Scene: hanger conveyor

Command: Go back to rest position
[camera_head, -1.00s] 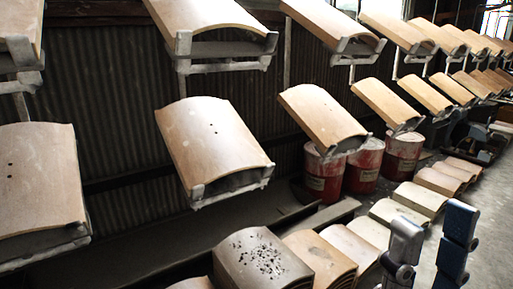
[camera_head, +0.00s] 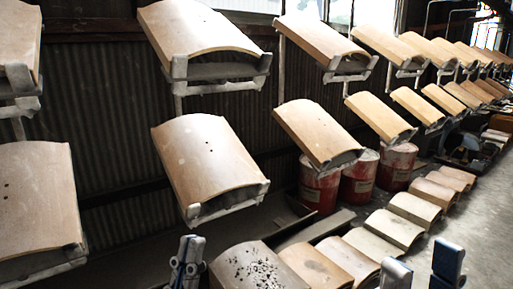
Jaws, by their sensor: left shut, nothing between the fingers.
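My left gripper (camera_head: 187,262) shows at the bottom of the head view, left of the middle. Its fingers are together and nothing is seen between them. My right gripper (camera_head: 422,265) is at the bottom right. Its two fingers stand well apart with nothing between them. Only the ends of both grippers show; their arms are below the picture. A dark speckled curved tile (camera_head: 240,268) shows between the two grippers in the picture.
Curved tiles (camera_head: 208,160) sit on hanging racks (camera_head: 220,203) in two tiers along a corrugated wall (camera_head: 100,110). Red drums (camera_head: 320,188) stand below them. A row of curved tiles (camera_head: 385,228) runs back along the floor. Bare floor (camera_head: 480,225) is open at the right.

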